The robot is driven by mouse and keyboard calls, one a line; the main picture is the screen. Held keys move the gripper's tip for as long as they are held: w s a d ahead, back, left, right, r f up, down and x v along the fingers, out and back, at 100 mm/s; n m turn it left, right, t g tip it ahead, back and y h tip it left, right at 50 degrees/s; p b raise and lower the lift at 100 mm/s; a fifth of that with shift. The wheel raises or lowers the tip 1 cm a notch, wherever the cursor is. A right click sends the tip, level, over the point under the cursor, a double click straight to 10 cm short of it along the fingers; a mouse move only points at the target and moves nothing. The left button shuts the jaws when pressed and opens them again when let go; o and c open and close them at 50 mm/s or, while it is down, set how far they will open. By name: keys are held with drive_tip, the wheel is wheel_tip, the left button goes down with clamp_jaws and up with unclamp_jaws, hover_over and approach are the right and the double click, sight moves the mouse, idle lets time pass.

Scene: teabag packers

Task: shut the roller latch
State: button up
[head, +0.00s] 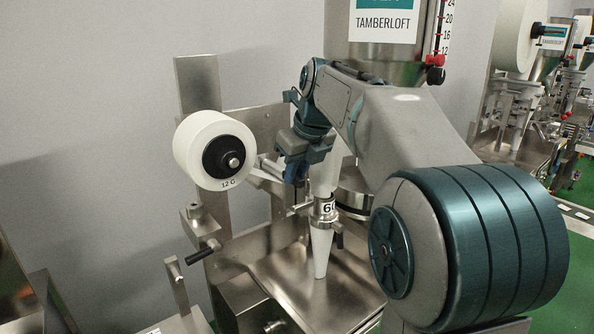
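My gripper (295,177) is at the end of my arm, pointing down in front of the machine's steel back plate (194,88). It is between the white paper roll (199,148) and the white forming tube (321,255). Its fingers are small and dark here, and I cannot tell whether they are open or shut. The roller latch cannot be made out for certain. A steel bracket with a black-handled lever (203,252) stands below the paper roll, left of my gripper and apart from it. Parts behind my gripper are hidden.
A steel tray surface (345,275) lies beneath. A hopper labelled TAMBERLOFT (383,48) stands above, behind my arm. Another packer (513,95) is at the far right.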

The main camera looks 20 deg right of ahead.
drive_tip(key=shift+d+r+p, duration=0.1)
drive_tip(key=shift+p, duration=0.2)
clamp_jaws()
drive_tip(key=w+n+g+y+p, duration=0.1)
drive_tip(key=n, duration=0.4)
drive_tip(key=w+d+n+g+p, duration=0.1)
drive_tip(key=n+g, duration=0.1)
drive_tip(key=n, duration=0.2)
drive_tip(key=w+n+g+y+p, duration=0.1)
drive_tip(key=n, duration=0.4)
drive_tip(key=shift+w+d+n+y+p, duration=0.2)
drive_tip(key=shift+d+n+y+p, duration=0.1)
drive_tip(key=shift+d+p, duration=0.1)
drive_tip(key=shift+w+a+n+g, duration=0.15)
drive_tip(key=shift+n+g, duration=0.25)
drive_tip(key=shift+n, duration=0.4)
drive_tip(key=shift+w+d+n+g, duration=0.1)
drive_tip(key=shift+w+n+g, duration=0.25)
drive_tip(key=shift+n, duration=0.45)
drive_tip(key=shift+s+a, duration=0.1)
drive_tip(key=o, duration=0.8)
unclamp_jaws()
